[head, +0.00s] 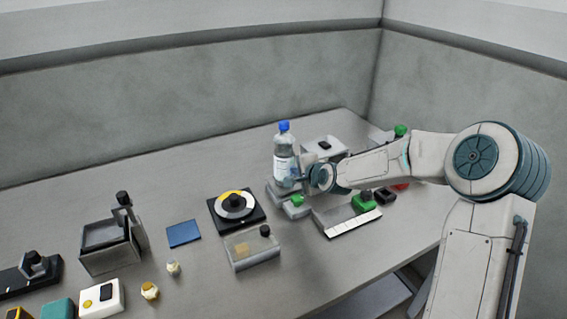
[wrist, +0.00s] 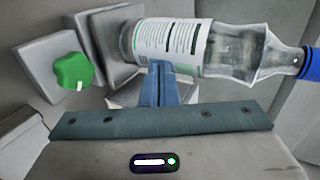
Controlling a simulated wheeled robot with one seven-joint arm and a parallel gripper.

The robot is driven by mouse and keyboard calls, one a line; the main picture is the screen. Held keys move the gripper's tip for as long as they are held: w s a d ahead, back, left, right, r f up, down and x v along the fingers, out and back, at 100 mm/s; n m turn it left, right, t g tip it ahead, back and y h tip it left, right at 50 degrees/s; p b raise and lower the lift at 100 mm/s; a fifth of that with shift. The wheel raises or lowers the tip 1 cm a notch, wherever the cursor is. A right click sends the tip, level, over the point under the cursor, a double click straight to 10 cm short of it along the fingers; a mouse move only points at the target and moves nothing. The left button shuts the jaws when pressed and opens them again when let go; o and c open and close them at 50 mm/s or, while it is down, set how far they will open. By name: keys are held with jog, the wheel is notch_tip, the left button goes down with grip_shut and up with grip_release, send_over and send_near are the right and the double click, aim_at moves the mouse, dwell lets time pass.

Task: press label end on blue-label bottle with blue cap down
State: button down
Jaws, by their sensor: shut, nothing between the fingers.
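The clear bottle (head: 282,148) with a blue cap (head: 284,126) stands upright on a grey stand (head: 277,193). Its label (head: 285,167) is mostly white with dark print. In the wrist view the bottle (wrist: 230,48) lies across the top, with the label (wrist: 172,42) facing me and the blue cap (wrist: 311,64) at the right edge. My gripper (wrist: 160,68) is shut and empty, with its blue fingertips at the lower edge of the label as pictured. I cannot tell whether they touch it. The label end is not clearly distinguishable.
A green knob (wrist: 72,70) sits beside the bottle's base; it also shows in the head view (head: 297,200). A round dial (head: 235,203), a lidded clear box (head: 252,252) and a blue pad (head: 183,233) lie to the left. A white ruled strip (head: 355,223) lies below my arm.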

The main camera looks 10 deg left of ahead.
jog(key=shift+w+d, duration=0.2)
jog(key=shift+d, duration=0.05)
dwell(0.4)
jog(key=s+d, duration=0.3)
jog(key=s, duration=0.2)
jog(key=shift+d+p, duration=0.2)
jog(key=shift+p, duration=0.25)
dwell(0.5)
jog(key=s+d+r+n+g+h, duration=0.2)
jog(key=s+d, duration=0.3)
jog(key=s, duration=0.6)
jog(key=s+d+r+n+g+h, duration=0.2)
jog(key=s+d+n, duration=0.3)
jog(key=s, duration=0.6)
jog(key=s+d+r+n+g+h, duration=0.2)
jog(key=s+d, duration=0.4)
jog(key=s, duration=0.6)
jog(key=shift+d+r+n+g+h, duration=0.4)
jog(key=shift+r+n+g, duration=0.2)
jog(key=shift+r+n, duration=0.45)
